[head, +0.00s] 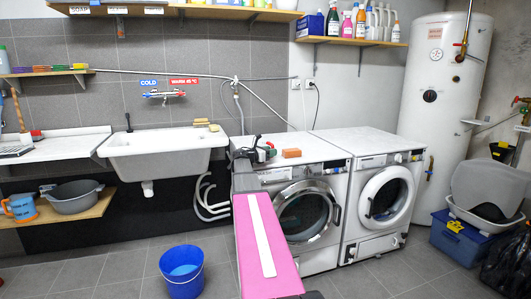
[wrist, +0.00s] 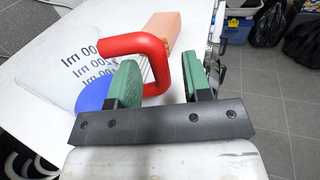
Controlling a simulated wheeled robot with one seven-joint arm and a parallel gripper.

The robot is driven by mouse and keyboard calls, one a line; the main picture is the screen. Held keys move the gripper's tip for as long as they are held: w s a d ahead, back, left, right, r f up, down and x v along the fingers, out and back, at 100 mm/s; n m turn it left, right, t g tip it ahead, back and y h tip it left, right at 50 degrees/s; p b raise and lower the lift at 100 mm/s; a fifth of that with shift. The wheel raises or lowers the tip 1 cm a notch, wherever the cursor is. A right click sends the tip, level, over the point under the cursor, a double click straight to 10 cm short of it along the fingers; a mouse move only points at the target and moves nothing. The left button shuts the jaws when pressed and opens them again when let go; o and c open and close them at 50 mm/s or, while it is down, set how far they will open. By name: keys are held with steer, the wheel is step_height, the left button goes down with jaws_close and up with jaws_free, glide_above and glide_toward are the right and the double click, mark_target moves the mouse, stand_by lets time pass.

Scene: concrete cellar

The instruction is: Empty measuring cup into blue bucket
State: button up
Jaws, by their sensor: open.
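The measuring cup (wrist: 75,62) is pale with dark lettering, a red handle and a blue part near its lower end. It is on the white top of the left washing machine, its lettering upside down in the wrist view. My gripper (wrist: 160,82) has green fingers, open and apart, with part of the red handle between them. I cannot tell whether either finger touches it. In the head view my gripper (head: 264,153) is above that machine, and the cup's body is mostly hidden. The blue bucket (head: 182,286) stands upright on the floor, left of my arm.
An orange-brown block (head: 291,153) lies just beyond the handle; it also shows in the wrist view (wrist: 162,31). The sink (head: 160,150) is left of the machines. A blue jug (head: 21,207) and grey basin (head: 74,199) sit on a low shelf. Floor around the bucket is clear.

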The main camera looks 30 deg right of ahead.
jaws_close()
steer(key=shift+r, duration=0.15)
steer(key=shift+r, duration=0.85)
steer(key=shift+r, duration=0.15)
stand_by(0.5)
steer(key=shift+r, duration=1.35)
